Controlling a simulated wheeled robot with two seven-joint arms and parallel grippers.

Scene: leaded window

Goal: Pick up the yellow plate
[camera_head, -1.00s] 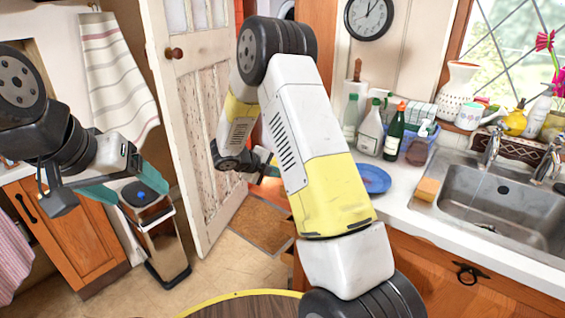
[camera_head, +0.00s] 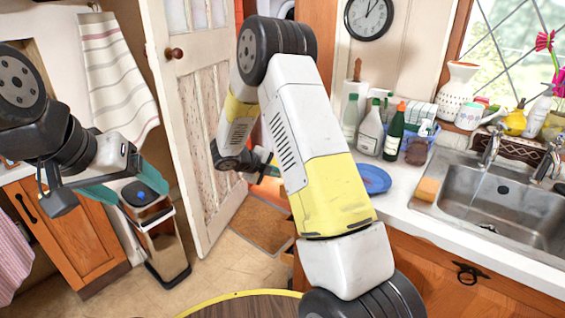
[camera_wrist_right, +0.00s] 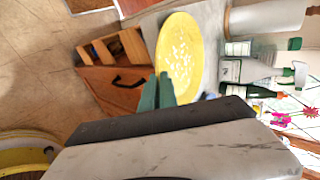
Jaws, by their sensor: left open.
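The yellow plate (camera_wrist_right: 181,56), with pale marks on its face, shows in the right wrist view over the pale worktop. It does not show in the head view. My right gripper's green fingers (camera_wrist_right: 157,92) are close together at the plate's left edge. One finger overlaps the plate in the picture. I cannot tell whether they grip the rim. In the head view the right gripper (camera_head: 268,168) is mostly hidden behind my own arm. My left gripper (camera_head: 122,190) is open and empty at the left, in front of a metal bin and far from the plate.
A blue plate (camera_head: 373,179) lies on the worktop by a sponge (camera_head: 428,189) and the sink (camera_head: 490,195). Several bottles (camera_head: 385,132) stand behind it. The metal bin (camera_head: 168,255) stands on the floor near the open door (camera_head: 195,110). A round table (camera_head: 245,306) is at the bottom.

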